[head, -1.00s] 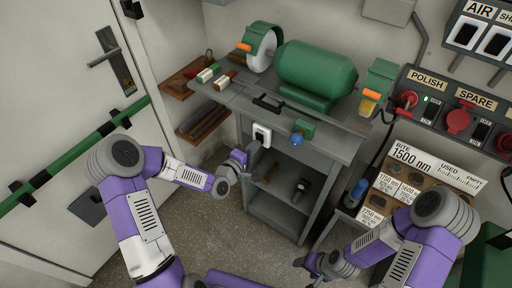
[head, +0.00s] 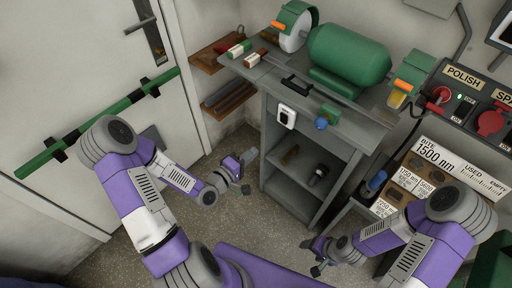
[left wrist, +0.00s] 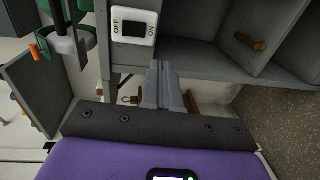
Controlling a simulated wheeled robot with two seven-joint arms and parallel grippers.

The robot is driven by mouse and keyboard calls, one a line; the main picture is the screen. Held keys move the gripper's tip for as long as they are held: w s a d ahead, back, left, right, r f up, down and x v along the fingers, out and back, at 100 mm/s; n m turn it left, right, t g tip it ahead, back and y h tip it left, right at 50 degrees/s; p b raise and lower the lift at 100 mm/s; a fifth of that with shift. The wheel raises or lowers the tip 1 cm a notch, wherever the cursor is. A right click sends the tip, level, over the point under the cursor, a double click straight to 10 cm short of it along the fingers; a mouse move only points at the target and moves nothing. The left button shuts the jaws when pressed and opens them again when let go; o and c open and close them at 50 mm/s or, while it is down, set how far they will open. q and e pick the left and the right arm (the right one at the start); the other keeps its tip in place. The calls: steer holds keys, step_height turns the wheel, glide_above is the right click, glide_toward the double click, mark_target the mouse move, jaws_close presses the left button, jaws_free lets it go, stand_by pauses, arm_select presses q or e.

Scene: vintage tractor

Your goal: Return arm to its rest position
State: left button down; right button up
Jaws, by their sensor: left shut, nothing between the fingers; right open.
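My left gripper (head: 248,158) hangs in front of the left side of the grey cabinet (head: 338,133), below the benchtop. In the left wrist view its two grey fingers (left wrist: 165,88) lie together with nothing between them. The white on/off switch (left wrist: 134,22) is beyond the fingers there, and it also shows on the cabinet front in the head view (head: 286,117). A gap shows between the gripper and the switch. My right gripper (head: 310,257) is open and empty, low in front of the cabinet's right side; its fingers are small in view.
A green bench grinder (head: 349,54) stands on the cabinet top. Wooden wall shelves (head: 230,100) are at left, the door's green bar (head: 100,122) further left. A labelled box rack (head: 432,170) stands right. Floor between the arms is partly free.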

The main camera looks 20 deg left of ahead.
stand_by(0.5)
arm_select(q)
steer(key=s+d+f+m+g+p, duration=0.1)
steer(key=s+d+f+m+g, duration=0.25)
steer(key=f, duration=0.25)
steer(key=s+d+f+m+g+p, duration=0.1)
steer(key=s+d+f+m+g, duration=0.1)
steer(key=d+f+g, duration=0.3)
steer(key=s+d+f+m+g, duration=0.1)
steer(key=s+f+m+g, duration=0.2)
steer(key=s, duration=0.2)
steer(key=s+d+f+m+g+y+p, duration=0.1)
steer(key=s+f+m+g, duration=0.2)
steer(key=s, duration=0.3)
steer(key=shift+s+g, duration=0.15)
steer(key=shift+g, duration=0.2)
